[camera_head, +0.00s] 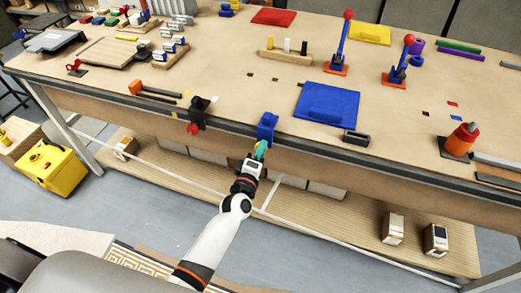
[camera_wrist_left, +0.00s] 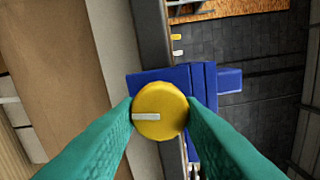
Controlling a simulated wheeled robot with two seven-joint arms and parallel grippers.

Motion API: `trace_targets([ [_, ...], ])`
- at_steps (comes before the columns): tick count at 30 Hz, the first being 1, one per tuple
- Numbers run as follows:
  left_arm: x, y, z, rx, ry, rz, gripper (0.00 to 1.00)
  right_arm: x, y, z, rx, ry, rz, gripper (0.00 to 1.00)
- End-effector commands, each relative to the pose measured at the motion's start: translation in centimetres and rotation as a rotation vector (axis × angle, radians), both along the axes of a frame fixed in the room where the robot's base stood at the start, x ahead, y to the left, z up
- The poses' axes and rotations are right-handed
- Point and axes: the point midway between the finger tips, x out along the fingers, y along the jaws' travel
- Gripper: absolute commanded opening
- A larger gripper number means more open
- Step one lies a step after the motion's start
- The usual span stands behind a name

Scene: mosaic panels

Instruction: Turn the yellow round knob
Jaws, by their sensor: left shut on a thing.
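The yellow round knob (camera_wrist_left: 160,111) has a white line across its face, from the middle to its left edge in the left wrist view. It sits in front of a blue bracket (camera_wrist_left: 203,80) at the table's front edge; the bracket also shows in the head view (camera_head: 267,127). My left gripper (camera_wrist_left: 160,115) has its green fingers on both sides of the knob and is shut on it. In the head view my left gripper (camera_head: 260,150) hides most of the knob. My right gripper is not in view.
The workbench (camera_head: 230,88) carries a blue panel (camera_head: 327,101) right of the bracket and a black clamp with a red knob (camera_head: 194,128) to its left. A lower shelf (camera_head: 330,215) runs beneath. A yellow box (camera_head: 50,170) stands on the floor at left.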

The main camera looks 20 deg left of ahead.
Motion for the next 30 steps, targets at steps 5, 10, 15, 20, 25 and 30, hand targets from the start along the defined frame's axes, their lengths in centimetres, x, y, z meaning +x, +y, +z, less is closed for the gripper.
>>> trace_targets([
  [5, -0.02, 0.01, -0.05, 0.144, -0.003, 0.000, 0.11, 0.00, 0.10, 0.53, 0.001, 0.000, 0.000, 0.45],
  [10, -0.02, 0.04, -0.10, 0.251, -0.007, 0.000, 0.11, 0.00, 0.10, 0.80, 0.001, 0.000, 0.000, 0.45],
  [15, -0.03, 0.04, -0.20, 0.325, -0.008, 0.000, 0.11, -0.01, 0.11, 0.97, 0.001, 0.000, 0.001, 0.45],
  [20, -0.04, 0.05, -0.25, 0.361, -0.009, 0.000, 0.11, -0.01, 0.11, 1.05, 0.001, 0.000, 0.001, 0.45],
  [25, -0.04, 0.05, -0.29, 0.378, -0.010, 0.000, 0.11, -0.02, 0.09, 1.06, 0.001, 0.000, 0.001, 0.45],
  [30, -0.05, 0.06, -0.29, 0.380, -0.010, 0.000, 0.11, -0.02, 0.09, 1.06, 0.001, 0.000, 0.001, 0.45],
])
